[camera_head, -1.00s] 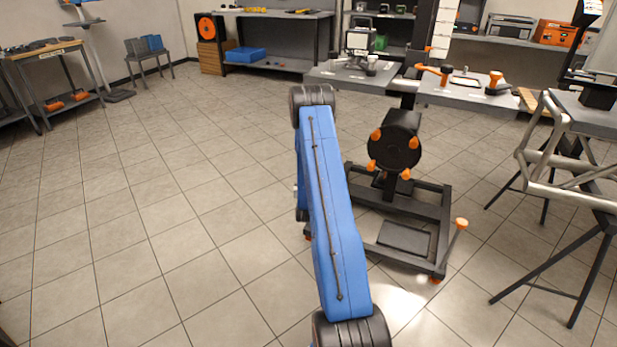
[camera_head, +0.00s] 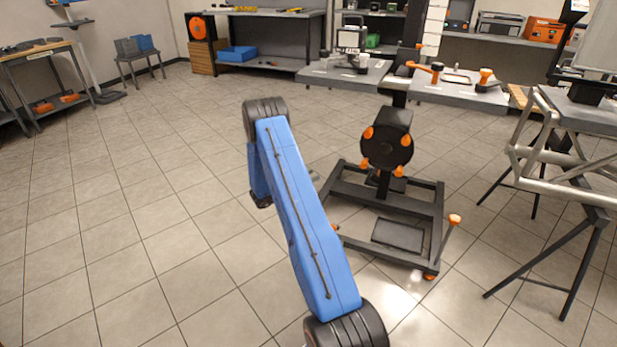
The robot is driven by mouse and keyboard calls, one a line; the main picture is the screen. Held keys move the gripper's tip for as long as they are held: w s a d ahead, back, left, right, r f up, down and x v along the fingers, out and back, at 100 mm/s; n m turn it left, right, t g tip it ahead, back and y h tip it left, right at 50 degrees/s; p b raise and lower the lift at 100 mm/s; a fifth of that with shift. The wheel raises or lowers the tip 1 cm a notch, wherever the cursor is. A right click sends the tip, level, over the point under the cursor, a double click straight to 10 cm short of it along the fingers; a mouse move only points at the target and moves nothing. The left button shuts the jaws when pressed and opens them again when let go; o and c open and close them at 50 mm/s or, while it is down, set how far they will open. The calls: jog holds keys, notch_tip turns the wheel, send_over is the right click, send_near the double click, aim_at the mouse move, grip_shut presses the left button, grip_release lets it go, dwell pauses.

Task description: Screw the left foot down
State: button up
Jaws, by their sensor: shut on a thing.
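A black wheeled-style stand has a low rectangular base frame (camera_head: 436,225) on the tiled floor, right of my blue arm. At its front-left corner a small orange part, seemingly the left foot (camera_head: 335,227), shows right beside my arm, which hides the area left of it.
The stand carries a black disc with orange knobs (camera_head: 387,147) and grey shelves (camera_head: 460,92) above. A metal tube frame (camera_head: 560,185) on trestles (camera_head: 550,265) stands at right. A workbench (camera_head: 265,63) and small table (camera_head: 140,56) are at the back. Floor at left is clear.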

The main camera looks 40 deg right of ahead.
jog(key=shift+s+a+m+g+y, duration=0.3)
jog(key=shift+s+m+g+y, duration=0.15)
jog(key=shift+m+g+y, duration=1.3)
jog(key=shift+s+a+m+g+y, duration=0.35)
jog(key=shift+m+g+y, duration=0.9)
jog(key=shift+g, duration=1)
jog(key=shift+s+a+m+g+y, duration=0.25)
jog(key=shift+s+m+g+y, duration=0.25)
jog(key=shift+m+g+y, duration=1)
jog(key=shift+m+g, duration=0.4)
jog(key=shift+g, duration=0.3)
jog(key=o, duration=1)
jog(key=shift+o, duration=0.2)
